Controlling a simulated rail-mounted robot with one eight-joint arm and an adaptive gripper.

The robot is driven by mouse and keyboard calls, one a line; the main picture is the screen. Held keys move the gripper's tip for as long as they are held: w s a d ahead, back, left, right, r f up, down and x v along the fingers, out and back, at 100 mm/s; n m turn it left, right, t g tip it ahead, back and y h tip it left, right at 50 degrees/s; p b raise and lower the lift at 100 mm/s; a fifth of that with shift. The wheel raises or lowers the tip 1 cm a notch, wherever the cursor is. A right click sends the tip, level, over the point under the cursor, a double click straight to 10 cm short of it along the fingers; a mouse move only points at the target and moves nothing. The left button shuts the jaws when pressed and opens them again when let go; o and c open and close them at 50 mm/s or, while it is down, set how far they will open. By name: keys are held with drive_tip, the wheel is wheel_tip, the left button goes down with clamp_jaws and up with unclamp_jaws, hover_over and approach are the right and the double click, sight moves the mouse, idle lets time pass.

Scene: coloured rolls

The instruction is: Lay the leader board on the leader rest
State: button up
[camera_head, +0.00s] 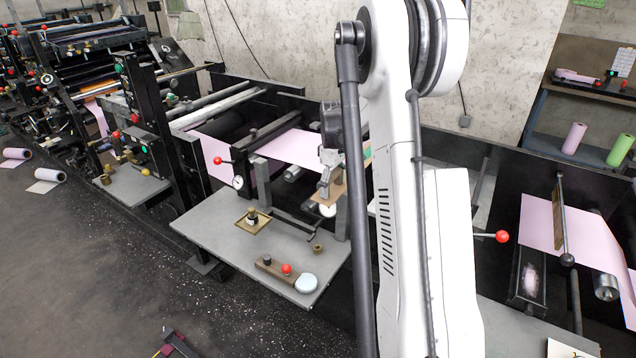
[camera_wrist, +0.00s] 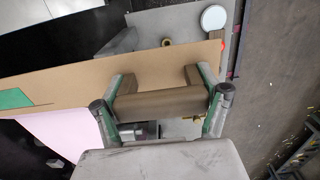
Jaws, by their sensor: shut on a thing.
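The leader board (camera_wrist: 70,80) is a flat tan board with a green patch at its left end in the wrist view. My gripper (camera_wrist: 163,103) is shut on the brown raised handle (camera_wrist: 155,105) of the board, a finger at each end. In the head view the board (camera_head: 333,190) shows as a small tan piece below my gripper (camera_head: 328,182), partly hidden by my arm. It is over the grey table, near the pink web (camera_head: 290,148). I cannot tell which part is the leader rest; two grey uprights (camera_head: 262,185) stand close by.
The grey table (camera_head: 215,235) holds a brass tray (camera_head: 252,226), a brass ring (camera_head: 317,248), a brown block with a red knob (camera_head: 286,268) and a white disc (camera_head: 306,284). A red-knobbed lever (camera_head: 217,160) and a dial (camera_head: 238,182) stand left of the uprights.

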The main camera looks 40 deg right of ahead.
sight(333, 173)
drive_tip(key=shift+w+f+b, duration=0.1)
drive_tip(key=shift+f+b, duration=0.2)
drive_tip(key=shift+f, duration=0.5)
drive_tip(key=shift+f+b, duration=0.55)
drive_tip(key=shift+f, duration=1.1)
drive_tip(key=shift+f+b, duration=0.55)
drive_tip(key=shift+f, duration=0.05)
drive_tip(key=o, duration=1.4)
drive_tip(key=shift+o, duration=0.2)
wheel_tip(333, 173, up, 12)
drive_tip(key=shift+r, duration=0.1)
